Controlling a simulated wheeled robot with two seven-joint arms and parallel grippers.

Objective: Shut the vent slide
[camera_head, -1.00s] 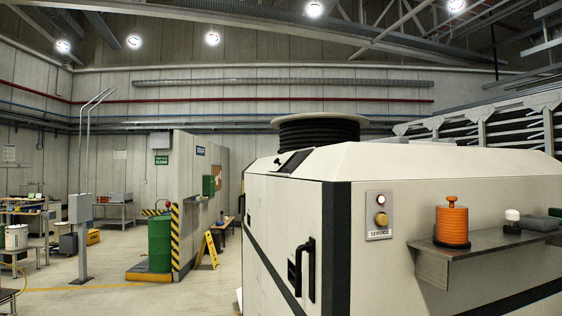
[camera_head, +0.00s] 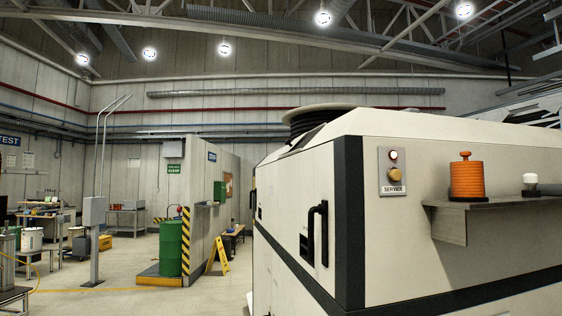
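No vent slide can be made out in this view. A green drum (camera_head: 171,248) stands upright on a low orange-edged platform (camera_head: 150,275) left of centre, in front of a wall with a black and yellow striped edge. A small red item shows just above the drum, too small to make out. Neither of my grippers is in view.
A large white cabinet (camera_head: 290,195) with black handles (camera_head: 316,232) fills the right side close by. Its side shelf (camera_head: 480,205) holds an orange ribbed object (camera_head: 466,178). A yellow floor sign (camera_head: 218,256) stands beside the partition. Open floor (camera_head: 120,300) lies at front left.

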